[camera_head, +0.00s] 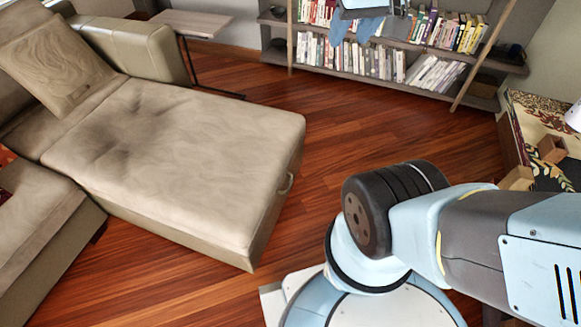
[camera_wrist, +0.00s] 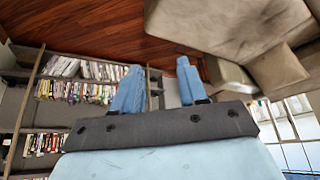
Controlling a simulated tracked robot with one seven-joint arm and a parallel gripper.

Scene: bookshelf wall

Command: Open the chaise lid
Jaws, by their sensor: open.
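The beige chaise (camera_head: 180,145) stands at left in the head view. Its padded top lies flat on its base, so the lid looks shut. A small loop handle (camera_head: 285,184) sits on the chaise's right-hand side, just below the top edge. My gripper (camera_head: 355,28) shows at the top of the head view, in front of the bookshelf and well apart from the chaise. In the wrist view my gripper (camera_wrist: 159,82) has its two blue fingers spread, with nothing between them. Part of the beige seating (camera_wrist: 215,22) shows there at upper right; the handle cannot be made out.
A bookshelf (camera_head: 360,78) full of books lines the back. A side table (camera_head: 190,22) stands behind the chaise's armrest (camera_head: 135,48). A patterned surface with wooden blocks (camera_head: 552,149) is at right. Bare wooden floor (camera_head: 330,120) lies between chaise and shelf.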

